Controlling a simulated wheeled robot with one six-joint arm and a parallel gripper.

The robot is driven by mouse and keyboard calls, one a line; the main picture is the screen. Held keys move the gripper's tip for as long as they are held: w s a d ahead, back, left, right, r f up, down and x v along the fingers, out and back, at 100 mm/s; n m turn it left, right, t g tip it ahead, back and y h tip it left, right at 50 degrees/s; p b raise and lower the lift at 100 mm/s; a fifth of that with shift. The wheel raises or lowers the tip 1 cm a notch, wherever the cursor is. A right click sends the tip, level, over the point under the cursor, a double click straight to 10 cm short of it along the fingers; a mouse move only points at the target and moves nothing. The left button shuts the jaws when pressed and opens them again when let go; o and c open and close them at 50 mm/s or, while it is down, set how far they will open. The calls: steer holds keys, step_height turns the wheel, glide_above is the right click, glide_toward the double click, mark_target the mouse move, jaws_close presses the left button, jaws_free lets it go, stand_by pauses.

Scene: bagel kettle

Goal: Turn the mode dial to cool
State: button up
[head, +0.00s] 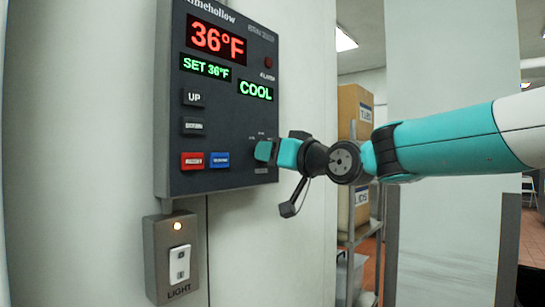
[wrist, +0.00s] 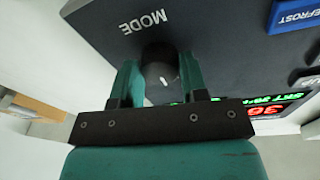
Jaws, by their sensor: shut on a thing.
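The dark control panel (head: 230,125) hangs on the wall in the head view. Its display (head: 256,90) reads COOL in green, with 36°F in red and SET 36°F in green above. My gripper (head: 266,151) is at the panel's lower right, over the dial, which it mostly hides in the head view. In the wrist view the dark round mode dial (wrist: 160,75) sits between the two teal fingers of my gripper (wrist: 158,85), beside the MODE label (wrist: 143,23). The fingers are shut on the dial. A white mark shows on it.
UP (head: 194,97) and a second dark button are on the panel, with red (head: 193,160) and blue (head: 220,160) buttons below. A light switch box (head: 172,258) is under the panel. A shelf with cardboard boxes (head: 354,110) stands behind my arm.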

steer(key=o, duration=0.9)
steer(key=shift+s+d, duration=0.1)
steer(key=b+v, duration=0.6)
steer(key=v, duration=1.1)
steer(key=shift+d+f, duration=0.1)
steer(key=shift+d, duration=0.05)
steer(key=s+a+f+g+h+p, duration=0.1)
steer(key=s+f+g+h+p, duration=0.2)
steer(key=f, duration=0.4)
steer(key=s+f+g+h+p, duration=0.1)
steer(key=s+f+g+h, duration=0.15)
steer(key=s+f, duration=0.4)
steer(key=s+d+f+g+h, duration=0.1)
steer(key=s+f+g, duration=0.1)
steer(key=s+f, duration=0.2)
steer(key=s+d+f+g+h+p, duration=0.1)
steer(key=s+d+f+g, duration=0.1)
steer(key=s+f+g, duration=0.1)
steer(key=s+d+f+g+h+p, duration=0.1)
steer(key=s+d+f+g+h, duration=0.1)
steer(key=s+f, duration=0.3)
steer(key=shift+s+d+f+g, duration=0.1)
steer(key=shift+s+g, duration=0.05)
steer(key=shift+s, duration=0.45)
steer(key=shift+s+d+g, duration=0.1)
steer(key=shift+s+d, duration=0.05)
steer(key=shift+s, duration=0.5)
